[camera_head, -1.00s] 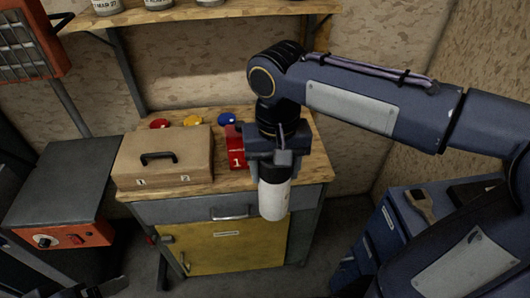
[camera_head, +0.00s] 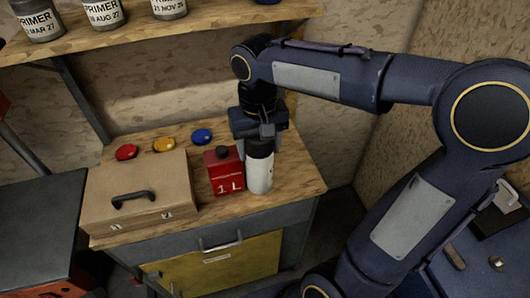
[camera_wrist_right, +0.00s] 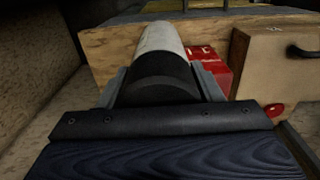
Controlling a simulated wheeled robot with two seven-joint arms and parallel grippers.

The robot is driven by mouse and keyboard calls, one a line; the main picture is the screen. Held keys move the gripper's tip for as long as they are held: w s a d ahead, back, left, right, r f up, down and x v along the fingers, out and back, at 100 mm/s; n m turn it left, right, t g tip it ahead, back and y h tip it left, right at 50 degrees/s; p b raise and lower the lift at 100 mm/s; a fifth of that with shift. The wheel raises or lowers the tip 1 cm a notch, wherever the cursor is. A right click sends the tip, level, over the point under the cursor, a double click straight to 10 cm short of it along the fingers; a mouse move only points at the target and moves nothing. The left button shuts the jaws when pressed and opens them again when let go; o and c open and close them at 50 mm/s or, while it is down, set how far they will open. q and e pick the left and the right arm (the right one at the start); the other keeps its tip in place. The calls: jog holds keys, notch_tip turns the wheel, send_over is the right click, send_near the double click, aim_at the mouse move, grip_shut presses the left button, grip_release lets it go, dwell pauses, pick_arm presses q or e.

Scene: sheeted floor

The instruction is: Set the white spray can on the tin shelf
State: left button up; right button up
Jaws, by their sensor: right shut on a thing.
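My right gripper (camera_head: 259,138) is shut on the black upper part of the white spray can (camera_head: 259,175). The can hangs roughly upright, white body down, just right of the red 1 L can over the workbench; whether its base touches the wood is unclear. In the right wrist view the white can (camera_wrist_right: 161,40) reaches out from between the fingers. The tin shelf (camera_head: 190,32) is the wooden board at the top, with several primer tins (camera_head: 103,12) on it. My left gripper is not in view.
The workbench (camera_head: 290,180) holds a tan case (camera_head: 138,195), the red can (camera_head: 225,172), and red, yellow and blue lids (camera_head: 202,136). A shelf bracket (camera_head: 83,97) runs down the wall. The visible shelf stretch right of the tins is mostly clear.

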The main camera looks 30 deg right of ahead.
jog(key=w+d+f, duration=0.3)
jog(key=d+f, duration=0.1)
jog(key=f, duration=0.5)
jog(key=shift+w+d+f+p, duration=0.15)
jog(key=shift+w+p, duration=0.2)
jog(key=shift+w, duration=0.05)
jog(key=shift+f, duration=0.1)
jog(key=shift+f, duration=0.15)
jog(key=o, duration=1.6)
